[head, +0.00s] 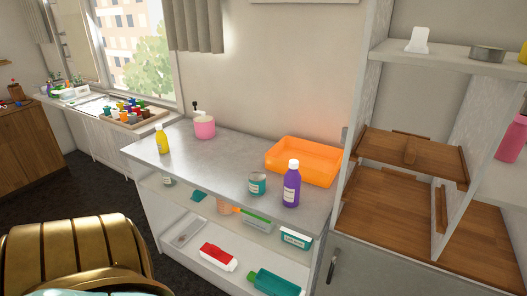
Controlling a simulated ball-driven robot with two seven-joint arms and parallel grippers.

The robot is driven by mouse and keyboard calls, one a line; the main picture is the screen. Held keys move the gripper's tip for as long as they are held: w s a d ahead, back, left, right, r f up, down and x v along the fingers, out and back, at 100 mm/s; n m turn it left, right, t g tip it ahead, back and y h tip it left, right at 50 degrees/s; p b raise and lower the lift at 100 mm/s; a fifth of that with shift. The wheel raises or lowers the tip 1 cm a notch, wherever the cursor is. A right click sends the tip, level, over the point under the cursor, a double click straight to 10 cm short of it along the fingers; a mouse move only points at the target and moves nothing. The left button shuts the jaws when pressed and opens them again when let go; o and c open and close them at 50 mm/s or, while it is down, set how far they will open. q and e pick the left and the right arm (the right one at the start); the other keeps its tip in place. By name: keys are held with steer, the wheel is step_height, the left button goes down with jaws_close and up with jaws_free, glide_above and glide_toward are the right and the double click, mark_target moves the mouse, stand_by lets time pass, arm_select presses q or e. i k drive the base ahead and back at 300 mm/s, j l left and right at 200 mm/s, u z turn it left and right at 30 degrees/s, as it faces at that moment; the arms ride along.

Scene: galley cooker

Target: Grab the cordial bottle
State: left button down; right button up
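A purple bottle with a white cap and a pale label (291,184) stands upright near the front right of the grey counter (222,165). A smaller yellow bottle with a white cap (162,140) stands upright at the counter's left end. No readable lettering shows which one is the cordial bottle; the purple one looks most like it. Neither of my grippers is in view, and nothing touches either bottle.
A teal-labelled can (257,183) stands just left of the purple bottle, and an orange tray (304,161) lies behind it. A pink container (204,126) stands farther back. Open shelves below hold several packages. A tall shelf unit (354,170) borders the right. The counter's middle is clear.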

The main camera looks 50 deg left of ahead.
mark_target(292, 179)
steer(key=u, duration=1.4)
